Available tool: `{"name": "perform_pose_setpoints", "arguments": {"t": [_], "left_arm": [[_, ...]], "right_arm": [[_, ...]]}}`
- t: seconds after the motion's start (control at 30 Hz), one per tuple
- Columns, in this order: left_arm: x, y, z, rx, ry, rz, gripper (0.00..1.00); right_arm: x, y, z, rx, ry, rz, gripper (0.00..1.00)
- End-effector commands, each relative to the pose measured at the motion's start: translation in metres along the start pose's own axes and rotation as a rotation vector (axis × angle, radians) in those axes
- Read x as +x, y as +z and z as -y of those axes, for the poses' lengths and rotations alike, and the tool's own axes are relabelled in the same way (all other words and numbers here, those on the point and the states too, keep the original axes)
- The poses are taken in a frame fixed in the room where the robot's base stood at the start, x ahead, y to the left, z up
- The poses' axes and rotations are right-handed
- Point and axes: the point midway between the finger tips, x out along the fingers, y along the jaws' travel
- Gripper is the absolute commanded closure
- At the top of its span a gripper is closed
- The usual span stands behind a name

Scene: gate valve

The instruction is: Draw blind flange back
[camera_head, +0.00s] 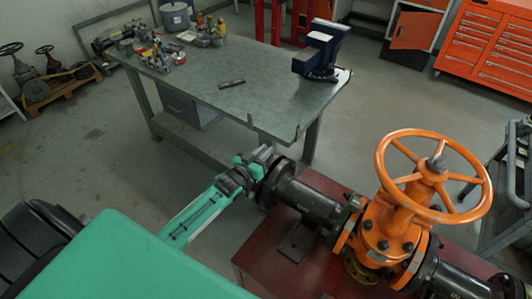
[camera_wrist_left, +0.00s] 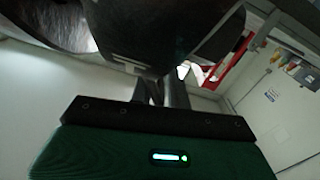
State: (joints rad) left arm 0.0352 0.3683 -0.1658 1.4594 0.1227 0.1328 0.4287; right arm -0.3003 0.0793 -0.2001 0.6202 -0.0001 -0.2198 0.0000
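The blind flange (camera_head: 270,182) is a dark round disc at the left end of the black pipe (camera_head: 308,202), which joins the orange gate valve (camera_head: 398,220). I see no clear gap between flange and pipe end. My left gripper (camera_head: 262,162) is at the flange's outer side, touching or very close to it. In the left wrist view a large dark body (camera_wrist_left: 165,35) fills the top, and the gripper fingers (camera_wrist_left: 165,92) reach up to it. Whether they are closed on anything is hidden. My right gripper is not in view.
The valve and pipe stand on a dark red table (camera_head: 322,262). Behind is a grey workbench (camera_head: 235,75) with a blue vise (camera_head: 322,50), a dark tool (camera_head: 232,84) and clutter at its left end. Floor is open left of the flange. A grey cart (camera_head: 505,215) stands at right.

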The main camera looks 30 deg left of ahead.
Motion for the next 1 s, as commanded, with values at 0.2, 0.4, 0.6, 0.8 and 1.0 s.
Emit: {"name": "perform_pose_setpoints", "arguments": {"t": [0.2,0.4,0.6,0.8,1.0], "left_arm": [[0.0,0.0,0.0,-0.001,0.0,0.0,0.71],[-0.004,0.001,-0.001,-0.002,0.001,0.001,0.71],[-0.026,0.003,0.0,-0.001,0.001,0.002,0.71],[-0.062,0.003,0.0,-0.003,0.001,0.002,0.71],[-0.096,0.003,0.001,-0.001,0.0,0.002,0.71]], "right_arm": [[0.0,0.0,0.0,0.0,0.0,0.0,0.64],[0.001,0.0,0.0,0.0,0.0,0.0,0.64],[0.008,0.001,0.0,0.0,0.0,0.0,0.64],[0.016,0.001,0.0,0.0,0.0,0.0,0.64],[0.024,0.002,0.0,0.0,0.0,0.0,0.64]]}}
